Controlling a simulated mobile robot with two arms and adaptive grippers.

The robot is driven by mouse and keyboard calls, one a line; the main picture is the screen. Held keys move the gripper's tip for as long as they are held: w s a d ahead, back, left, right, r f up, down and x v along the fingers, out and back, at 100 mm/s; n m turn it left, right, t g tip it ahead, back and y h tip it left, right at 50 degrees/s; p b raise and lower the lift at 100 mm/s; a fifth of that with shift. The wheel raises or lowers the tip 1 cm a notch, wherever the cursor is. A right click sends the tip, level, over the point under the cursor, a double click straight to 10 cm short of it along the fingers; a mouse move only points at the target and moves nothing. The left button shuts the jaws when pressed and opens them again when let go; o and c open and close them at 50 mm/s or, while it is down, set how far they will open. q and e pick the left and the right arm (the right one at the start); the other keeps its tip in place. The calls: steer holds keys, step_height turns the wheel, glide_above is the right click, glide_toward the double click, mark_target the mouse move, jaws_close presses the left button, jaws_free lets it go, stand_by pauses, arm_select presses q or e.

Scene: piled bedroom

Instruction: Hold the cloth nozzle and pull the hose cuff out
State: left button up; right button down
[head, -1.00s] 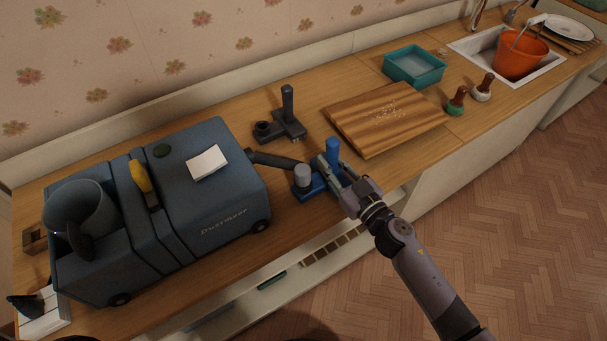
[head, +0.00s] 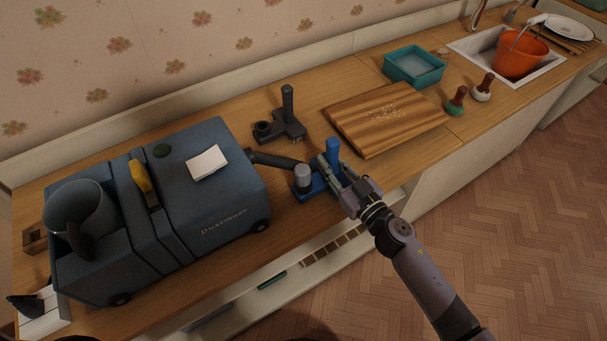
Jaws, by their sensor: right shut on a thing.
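A blue nozzle (head: 312,190) with an upright blue post (head: 332,149) sits on the wooden counter, right of the vacuum cleaner; I take it for the cloth nozzle. A short grey cylinder (head: 302,174) stands on its left side. A dark hose piece (head: 276,160), likely with the cuff, runs from the vacuum toward this nozzle. I cannot tell where it joins. My right gripper (head: 332,168) comes in from the lower right and is shut on the blue nozzle near its post. Its fingers hide part of the nozzle. My left gripper is not in view.
A big blue vacuum cleaner (head: 222,190) fills the left counter. A dark nozzle (head: 282,125) stands behind. A striped board (head: 388,118), teal tub (head: 414,67) and two small stamp-like tools (head: 456,100) lie to the right. The counter's front edge is close to the blue nozzle.

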stand_by(0.3)
steer(key=c, duration=1.3)
jaws_free()
steer(key=shift+c, duration=0.2)
steer(key=shift+v, duration=2.5)
